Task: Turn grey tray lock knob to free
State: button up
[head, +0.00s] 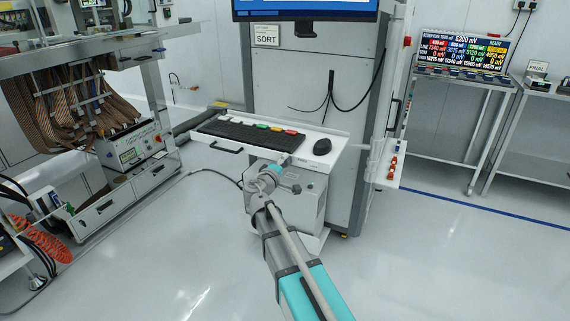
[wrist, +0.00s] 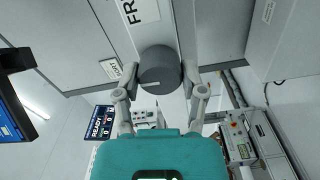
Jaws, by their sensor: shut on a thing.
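In the wrist view a round dark grey knob (wrist: 160,62) sits on a light grey panel face. My gripper (wrist: 160,74) has one finger on each side of it and is shut on it. A pale line shows at the knob's lower left edge. A white label (wrist: 138,10) starting "FR" is above the knob, partly cut off by the frame. A smaller label (wrist: 111,68) lies to the knob's left; its print is too small to read surely. In the head view my arm reaches to the cabinet under the keyboard shelf; the knob cannot be made out there.
A shelf (head: 225,147) with a keyboard (head: 250,135) and a mouse (head: 322,146) juts out just above my wrist. A tall cabinet marked SORT stands behind. A bench with instruments (head: 130,151) is at left, a table with a display (head: 463,55) at right. Floor at right is clear.

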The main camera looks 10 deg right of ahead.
jog(key=shift+s+d, duration=0.1)
jog(key=shift+s, duration=0.05)
dwell(0.3)
jog(key=o, duration=0.9)
jog(key=shift+o, duration=1.2)
jog(key=shift+n, duration=0.3)
jog(key=v, duration=1.2)
